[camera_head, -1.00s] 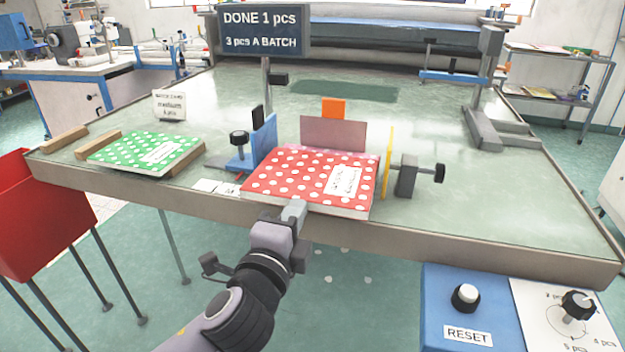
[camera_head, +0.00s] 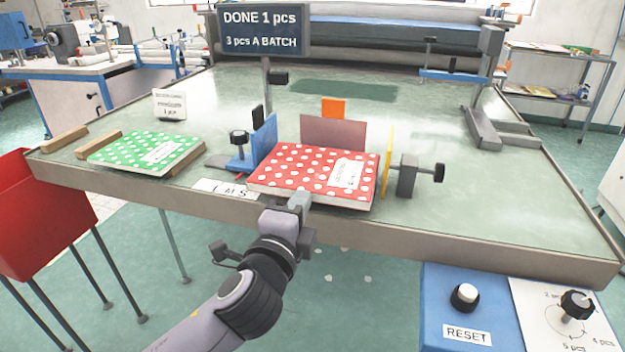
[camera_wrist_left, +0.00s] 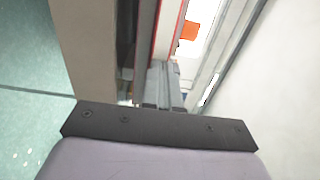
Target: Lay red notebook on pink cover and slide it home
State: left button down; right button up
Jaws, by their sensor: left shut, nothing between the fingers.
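The red notebook (camera_head: 312,168) with white dots and a white label lies flat at the table's front edge, between the blue stop on its left and the yellow plate on its right. The pink cover is not visible in the head view now; the notebook hides where it lay. My left gripper (camera_head: 300,201) is shut and empty, its tip at the notebook's front edge. The left wrist view shows the shut fingers (camera_wrist_left: 160,85) close to the notebook's red edge (camera_wrist_left: 154,30); contact is hard to tell. My right gripper is not in view.
A mauve upright plate (camera_head: 334,132) with an orange tab stands behind the notebook. The blue stop (camera_head: 264,140) and yellow plate (camera_head: 388,162) flank it. A green dotted notebook (camera_head: 140,150) lies at left. A RESET box (camera_head: 465,310) is at front right. The sign reads DONE 1 pcs.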

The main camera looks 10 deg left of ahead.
aim_at(305, 188)
pick_arm(q)
jog(key=shift+w, duration=1.9)
jog(key=shift+s, duration=0.1)
jog(key=shift+s+p, duration=0.95)
jog(key=shift+s, duration=2)
